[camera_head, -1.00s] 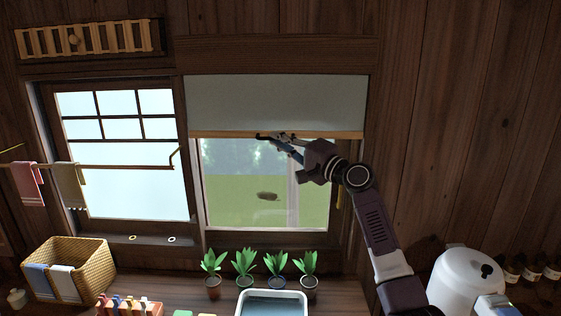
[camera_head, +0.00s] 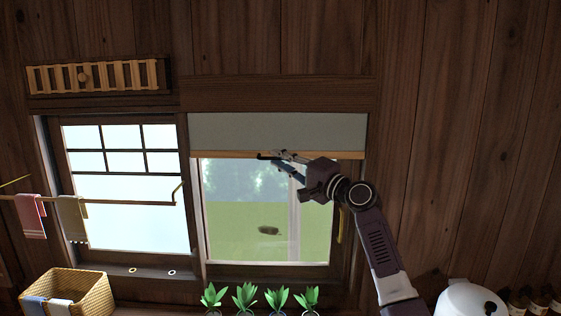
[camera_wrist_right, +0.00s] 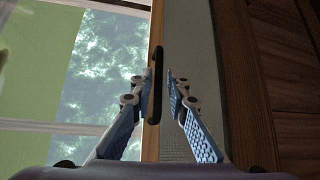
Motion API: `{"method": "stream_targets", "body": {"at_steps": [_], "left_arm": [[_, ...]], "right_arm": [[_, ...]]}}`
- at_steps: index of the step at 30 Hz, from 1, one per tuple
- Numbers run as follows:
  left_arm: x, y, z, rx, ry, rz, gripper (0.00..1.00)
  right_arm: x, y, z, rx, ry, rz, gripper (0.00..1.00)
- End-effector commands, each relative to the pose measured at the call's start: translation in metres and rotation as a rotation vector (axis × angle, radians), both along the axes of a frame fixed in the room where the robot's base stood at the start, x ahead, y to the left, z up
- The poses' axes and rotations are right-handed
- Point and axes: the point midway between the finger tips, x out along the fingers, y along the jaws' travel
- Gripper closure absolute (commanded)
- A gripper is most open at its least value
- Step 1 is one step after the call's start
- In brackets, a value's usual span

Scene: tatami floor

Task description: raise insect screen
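The insect screen (camera_head: 277,132) is a grey-green sheet across the upper part of the right-hand window, with a light wooden bar (camera_head: 225,154) along its lower edge. It also shows in the right wrist view (camera_wrist_right: 201,35). A dark handle (camera_wrist_right: 155,85) is on the bar. My right gripper (camera_head: 277,160) is at the bar from below. My left gripper is not in view.
Potted plants (camera_head: 245,296) stand along the bottom below the window. A rail with towels (camera_head: 72,217) hangs at the left, above a wicker basket (camera_head: 90,287). A white container (camera_head: 468,300) is at the lower right. The wall right of the window is bare.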

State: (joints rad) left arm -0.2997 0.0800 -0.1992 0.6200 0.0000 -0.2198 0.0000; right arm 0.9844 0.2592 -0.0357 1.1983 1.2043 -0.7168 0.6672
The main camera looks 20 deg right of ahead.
Motion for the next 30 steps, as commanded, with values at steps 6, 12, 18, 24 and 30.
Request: {"method": "stream_targets", "body": {"at_steps": [6, 12, 18, 24, 30], "left_arm": [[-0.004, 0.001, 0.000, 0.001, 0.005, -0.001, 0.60], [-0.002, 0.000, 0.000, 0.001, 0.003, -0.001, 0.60], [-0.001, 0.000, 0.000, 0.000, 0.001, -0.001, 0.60], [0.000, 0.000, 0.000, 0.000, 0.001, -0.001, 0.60], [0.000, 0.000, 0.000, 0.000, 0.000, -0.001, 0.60]], "right_arm": [[-0.002, -0.001, -0.002, -0.001, 0.002, 0.000, 0.85], [-0.018, -0.011, -0.005, -0.004, 0.001, -0.002, 0.85], [-0.049, -0.029, -0.010, -0.004, 0.001, -0.002, 0.85], [-0.080, -0.046, -0.014, -0.002, 0.001, -0.002, 0.85], [-0.099, -0.057, -0.017, -0.002, 0.001, 0.000, 0.85]]}}
